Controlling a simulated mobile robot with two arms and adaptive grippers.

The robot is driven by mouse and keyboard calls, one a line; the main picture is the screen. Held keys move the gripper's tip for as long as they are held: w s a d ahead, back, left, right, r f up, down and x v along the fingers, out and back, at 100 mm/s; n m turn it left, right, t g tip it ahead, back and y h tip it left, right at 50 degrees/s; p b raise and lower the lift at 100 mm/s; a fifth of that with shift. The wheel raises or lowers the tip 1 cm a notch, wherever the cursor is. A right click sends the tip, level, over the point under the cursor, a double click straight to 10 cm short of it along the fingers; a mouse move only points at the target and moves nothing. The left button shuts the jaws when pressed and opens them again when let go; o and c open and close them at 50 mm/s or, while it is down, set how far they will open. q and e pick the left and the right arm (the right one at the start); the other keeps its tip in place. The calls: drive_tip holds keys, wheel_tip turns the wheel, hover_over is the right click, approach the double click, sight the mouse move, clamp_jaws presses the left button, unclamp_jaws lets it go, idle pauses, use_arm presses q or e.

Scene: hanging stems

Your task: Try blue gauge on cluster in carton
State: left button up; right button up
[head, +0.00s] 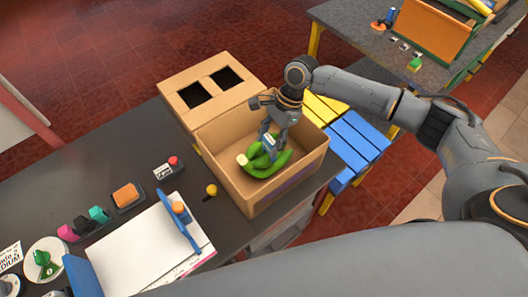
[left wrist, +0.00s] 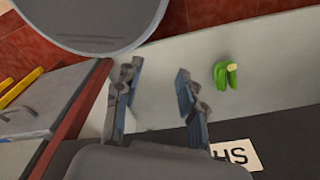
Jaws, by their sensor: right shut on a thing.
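The open cardboard carton (head: 296,178) stands at the right of the dark bench in the head view. A green cluster (head: 265,165) of curved fruits with a pale cut end lies inside it. My right gripper (head: 269,141) reaches down into the carton, just over the cluster. It is shut on a small blue and whitish piece, which looks like the blue gauge; the fingers hide much of it. I cannot tell whether it touches the cluster. My left gripper (left wrist: 160,100) shows only in the left wrist view, open and empty, its two fingers apart.
A clipboard (head: 150,245), orange sponge (head: 127,195), red-button box (head: 168,168) and yellow knob (head: 211,190) sit left of the carton. A blue and yellow slatted stand (head: 355,142) is right. Another green bunch (left wrist: 226,75) shows in the left wrist view.

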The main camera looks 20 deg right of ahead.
wheel_tip(320, 180, up, 2)
drive_tip(key=shift+r+p, duration=0.1)
drive_tip(key=shift+p, duration=0.5)
drive_tip(key=shift+r, duration=2.6)
